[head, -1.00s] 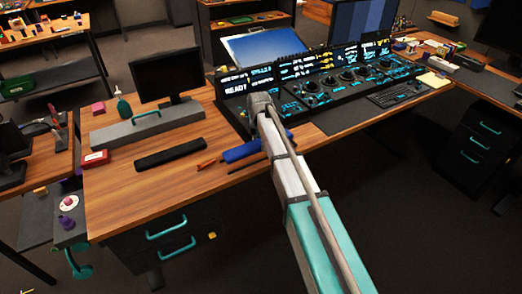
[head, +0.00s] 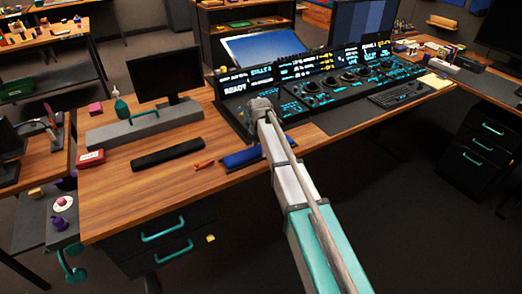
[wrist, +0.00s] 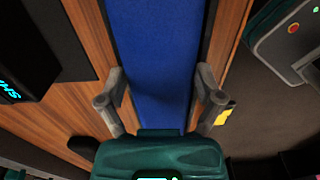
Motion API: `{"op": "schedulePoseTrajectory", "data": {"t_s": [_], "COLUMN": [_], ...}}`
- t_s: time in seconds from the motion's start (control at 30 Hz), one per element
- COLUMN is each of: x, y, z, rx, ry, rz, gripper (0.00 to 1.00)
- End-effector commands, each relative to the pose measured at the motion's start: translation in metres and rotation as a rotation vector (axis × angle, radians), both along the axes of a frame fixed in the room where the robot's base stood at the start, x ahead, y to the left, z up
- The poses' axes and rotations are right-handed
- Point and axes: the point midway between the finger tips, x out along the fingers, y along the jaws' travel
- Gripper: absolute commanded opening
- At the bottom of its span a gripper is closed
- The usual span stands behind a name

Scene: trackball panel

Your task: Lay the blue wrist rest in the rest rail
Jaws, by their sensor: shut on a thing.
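The blue wrist rest (head: 240,159) lies low along the front edge of the wooden desk, left of my forearm. In the wrist view it is a long blue pad (wrist: 160,50) running between my fingers. My gripper (wrist: 160,88) is shut on its sides; in the head view my arm hides the gripper. Narrow dark edges, apparently the rest rail (wrist: 208,32), run along both long sides of the pad. The pad appears to be in or just over the rail; I cannot tell whether it is fully down.
A black bar (head: 168,154) and a small orange-red object (head: 204,164) lie left of the pad. The lit control panel (head: 345,85) stands behind my arm. A grey block with a teal handle (head: 145,128) and a red box (head: 90,159) are farther left.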

Motion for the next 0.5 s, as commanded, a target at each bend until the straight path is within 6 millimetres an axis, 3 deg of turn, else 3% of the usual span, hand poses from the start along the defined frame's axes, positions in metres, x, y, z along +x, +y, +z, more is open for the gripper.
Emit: {"op": "schedulePoseTrajectory", "data": {"t_s": [0.23,0.27,0.33,0.5], "x": [-0.0001,0.0,-0.0002,-0.0001], "y": [0.0002,0.0002,0.0002,0.0003], "z": [-0.0041,-0.0029,-0.0026,-0.0025], "rx": [0.0,0.0,0.0,0.0], "ry": [0.0,0.0,0.0,0.0], "rz": [0.0,0.0,0.0,0.0], "gripper": [0.28,0.9,1.0,1.0]}}
